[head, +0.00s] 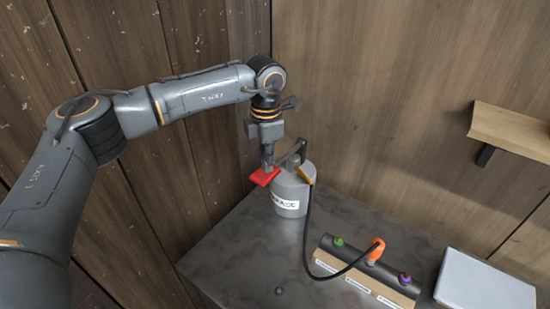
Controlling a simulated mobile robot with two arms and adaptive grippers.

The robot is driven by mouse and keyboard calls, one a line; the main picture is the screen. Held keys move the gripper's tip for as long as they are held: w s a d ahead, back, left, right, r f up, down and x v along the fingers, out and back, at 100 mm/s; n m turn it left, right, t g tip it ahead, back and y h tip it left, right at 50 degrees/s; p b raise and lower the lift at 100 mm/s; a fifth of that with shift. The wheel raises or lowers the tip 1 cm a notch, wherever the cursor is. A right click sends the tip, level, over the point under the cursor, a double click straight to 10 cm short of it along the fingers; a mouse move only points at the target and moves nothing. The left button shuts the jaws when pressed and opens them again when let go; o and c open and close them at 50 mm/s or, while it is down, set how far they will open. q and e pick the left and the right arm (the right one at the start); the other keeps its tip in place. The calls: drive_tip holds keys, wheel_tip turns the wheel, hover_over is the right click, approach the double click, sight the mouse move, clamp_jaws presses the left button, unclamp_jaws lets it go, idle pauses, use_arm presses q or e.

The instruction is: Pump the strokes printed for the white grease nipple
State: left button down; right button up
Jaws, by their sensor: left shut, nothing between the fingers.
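A grey grease pot (291,186) with a partly hidden label stands on the dark bench. A red lever pad (264,177) sticks out at its upper left. My left gripper (267,166) is shut and empty, pointing down with its tips at the red pad; I cannot tell whether they press on it. A black hose (305,235) runs from the pot to an orange coupler (376,250) on the dark nipple bar (356,261). The coupler sits between a green nipple (338,242) and a purple nipple (404,278); it hides whatever is under it. The printed labels (358,284) below are too small to read.
A pale flat panel (484,285) lies at the bench's right end. A wooden shelf (512,131) is fixed to the wall at the upper right. The bench (240,245) is clear left of the nipple bar. Wooden walls stand close behind and left of the pot.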

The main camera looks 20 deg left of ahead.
use_arm(q)
wheel_tip(320, 180, down, 3)
drive_tip(key=shift+r+b, duration=0.15)
drive_tip(key=shift+b, duration=0.55)
drive_tip(key=shift+r+p, duration=2.5)
drive_tip(key=shift+r, duration=1.95)
wheel_tip(320, 180, up, 6)
drive_tip(key=p, duration=0.3)
